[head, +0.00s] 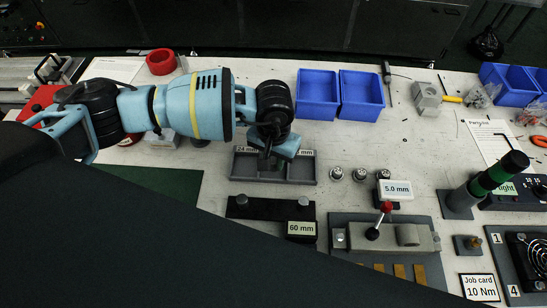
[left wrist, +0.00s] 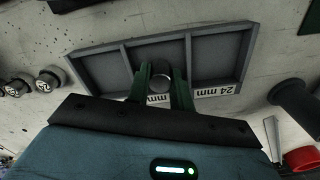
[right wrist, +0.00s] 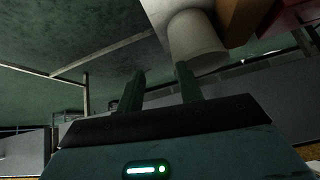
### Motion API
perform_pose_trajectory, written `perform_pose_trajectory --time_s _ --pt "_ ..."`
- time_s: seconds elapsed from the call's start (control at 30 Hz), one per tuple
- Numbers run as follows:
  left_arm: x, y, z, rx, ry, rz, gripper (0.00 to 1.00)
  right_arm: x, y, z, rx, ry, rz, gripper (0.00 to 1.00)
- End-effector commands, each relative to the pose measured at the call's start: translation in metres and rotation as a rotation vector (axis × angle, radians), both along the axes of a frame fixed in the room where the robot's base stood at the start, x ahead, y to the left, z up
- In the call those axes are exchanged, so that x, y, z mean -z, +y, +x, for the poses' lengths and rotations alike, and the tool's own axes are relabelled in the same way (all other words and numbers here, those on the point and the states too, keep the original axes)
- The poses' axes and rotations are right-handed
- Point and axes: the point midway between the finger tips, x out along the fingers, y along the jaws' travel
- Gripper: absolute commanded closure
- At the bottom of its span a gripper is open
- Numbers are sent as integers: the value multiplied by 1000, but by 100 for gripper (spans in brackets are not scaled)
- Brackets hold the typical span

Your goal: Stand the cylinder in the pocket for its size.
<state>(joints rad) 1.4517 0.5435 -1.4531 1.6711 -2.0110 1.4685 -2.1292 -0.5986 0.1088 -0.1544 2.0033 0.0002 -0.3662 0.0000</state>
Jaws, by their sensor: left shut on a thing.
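My left gripper (head: 268,152) is over the grey pocket tray (head: 240,174) in the head view and hides part of it. In the left wrist view its two fingers (left wrist: 162,75) are shut on a small grey cylinder (left wrist: 162,85), whose round end shows between them. The tray (left wrist: 85,73) has three pockets split by walls, and the cylinder shows against its middle part; I cannot tell whether it is inside a pocket. A "24 mm" label marks one end pocket; another label is partly covered. My right gripper (right wrist: 160,87) is open and empty, seen only in the right wrist view.
Several small round metal pieces (head: 336,173) stand right of the tray. A dark block labelled 60 mm (head: 262,211) and a gauge with a red-knobbed lever (head: 407,236) and 5.0 mm display (head: 395,190) lie nearer. Blue bins (head: 318,95) stand behind.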

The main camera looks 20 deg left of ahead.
Motion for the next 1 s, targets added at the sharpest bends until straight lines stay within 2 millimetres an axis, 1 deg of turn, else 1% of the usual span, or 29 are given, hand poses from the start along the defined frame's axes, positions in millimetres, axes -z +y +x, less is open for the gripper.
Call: perform_pose_trajectory --time_s 0.2,0.23,0.3,0.57,0.7,0.77,0.87,1.0 --pt "4 0 0 0 1 -1 100 4 0 -3 0 6 0 64" --pt "4 0 -1 0 2 0 77 4 0 -2 0 6 0 64" --pt "3 0 0 0 1 0 69 3 0 -2 0 6 -1 64" --pt "2 0 0 0 1 0 69 2 0 -1 0 4 -1 64" --pt "-6 0 1 0 -2 -1 69 0 0 1 -1 -1 0 64" --pt "-13 0 0 1 -2 -1 69 1 0 1 -1 -1 0 64" --pt "-30 0 1 3 -3 -1 69 1 0 0 -1 0 -1 64" --pt "-59 0 1 1 -3 -2 69 3 0 -1 0 3 -1 64"
